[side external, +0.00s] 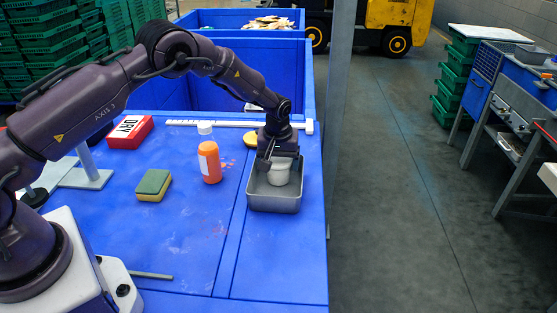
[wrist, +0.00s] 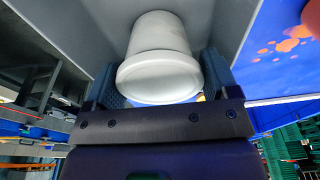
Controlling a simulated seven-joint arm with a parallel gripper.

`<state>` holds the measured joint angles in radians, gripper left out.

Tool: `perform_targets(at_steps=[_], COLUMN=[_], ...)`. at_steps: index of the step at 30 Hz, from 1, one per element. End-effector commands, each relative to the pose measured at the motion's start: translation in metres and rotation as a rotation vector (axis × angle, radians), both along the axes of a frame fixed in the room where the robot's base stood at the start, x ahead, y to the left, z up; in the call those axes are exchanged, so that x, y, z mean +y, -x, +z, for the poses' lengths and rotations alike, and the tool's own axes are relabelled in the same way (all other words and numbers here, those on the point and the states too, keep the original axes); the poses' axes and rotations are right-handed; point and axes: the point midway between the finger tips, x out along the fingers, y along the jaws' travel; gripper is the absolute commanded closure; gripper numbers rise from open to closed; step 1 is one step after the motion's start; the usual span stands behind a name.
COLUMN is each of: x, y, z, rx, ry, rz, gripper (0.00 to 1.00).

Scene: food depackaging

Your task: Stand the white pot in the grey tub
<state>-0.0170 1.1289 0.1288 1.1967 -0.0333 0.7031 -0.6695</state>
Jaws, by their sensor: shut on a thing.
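The white pot (side external: 279,174) is in the grey tub (side external: 273,203), inside its walls, near the tub's back part. In the wrist view the white pot (wrist: 158,55) sits between the two fingers of my gripper (wrist: 163,88), against the tub's grey inside (wrist: 95,22). My gripper (side external: 272,164) reaches down over the tub and is shut on the pot. The pot looks roughly upright in the side view. Whether its base touches the tub floor is hidden by the tub's front wall.
An orange bottle (side external: 210,160) stands left of the tub on the blue table (side external: 185,240). A green and yellow sponge (side external: 153,185) and a red box (side external: 130,131) lie farther left. A yellow thing (side external: 250,139) lies behind the tub. The table's right edge is close to the tub.

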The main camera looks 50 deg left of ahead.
Motion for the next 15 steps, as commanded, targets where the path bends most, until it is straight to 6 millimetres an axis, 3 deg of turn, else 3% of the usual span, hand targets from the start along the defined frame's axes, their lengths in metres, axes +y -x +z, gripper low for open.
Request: perform_targets(at_steps=[1,3,11,15], x=[0.000,0.000,0.000,-0.001], y=[0.000,0.000,0.000,0.001], z=[-0.001,-0.001,0.002,0.016], rx=[0.000,0.000,-0.001,-0.004], ry=[0.000,0.000,-0.001,-0.001], rz=[0.000,0.000,0.000,0.000], gripper=[0.15,0.00,0.00,0.00])
